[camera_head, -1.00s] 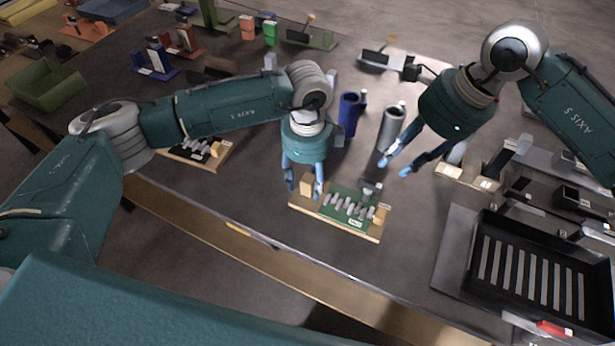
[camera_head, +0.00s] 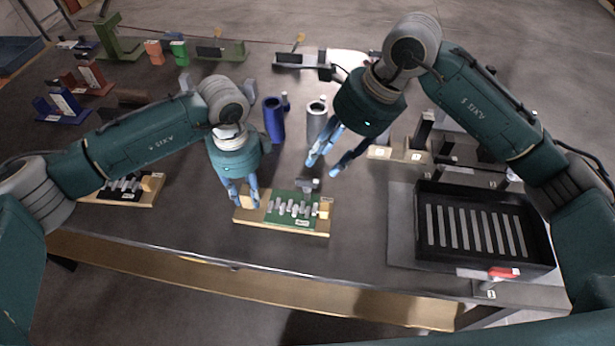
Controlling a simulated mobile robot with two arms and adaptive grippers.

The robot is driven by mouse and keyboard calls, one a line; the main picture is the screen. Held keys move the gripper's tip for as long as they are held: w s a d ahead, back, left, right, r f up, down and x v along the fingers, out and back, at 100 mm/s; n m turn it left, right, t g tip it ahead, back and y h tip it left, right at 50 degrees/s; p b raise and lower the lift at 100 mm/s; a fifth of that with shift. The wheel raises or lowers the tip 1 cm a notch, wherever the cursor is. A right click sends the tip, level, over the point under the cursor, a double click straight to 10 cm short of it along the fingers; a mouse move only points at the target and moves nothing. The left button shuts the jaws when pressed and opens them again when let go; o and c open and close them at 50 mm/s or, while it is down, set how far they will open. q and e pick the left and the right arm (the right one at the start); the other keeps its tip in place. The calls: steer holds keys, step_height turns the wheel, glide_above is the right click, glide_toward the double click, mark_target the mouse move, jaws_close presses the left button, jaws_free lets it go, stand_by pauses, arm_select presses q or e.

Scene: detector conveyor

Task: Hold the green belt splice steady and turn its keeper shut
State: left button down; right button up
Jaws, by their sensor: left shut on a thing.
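The green belt splice (camera_head: 285,199) lies on a wooden base in the middle of the table's front part, with a row of grey pieces across it. A small grey part (camera_head: 308,184) stands at its back edge; I cannot tell whether this is the keeper or how it is turned. My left gripper (camera_head: 243,200) points down at the base's left end and is shut on the wooden block (camera_head: 246,201) there. My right gripper (camera_head: 322,167) is open and empty, above and behind the splice's right part. Its fingers point down and left.
A blue cylinder (camera_head: 273,122) and a grey cylinder (camera_head: 316,124) stand behind the splice. A black slotted tray (camera_head: 425,246) is at the right. A similar black splice board (camera_head: 121,188) lies at the left. The table in front of the green splice is clear.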

mark_target(307, 182)
steer(key=x, duration=0.9)
jaws_close()
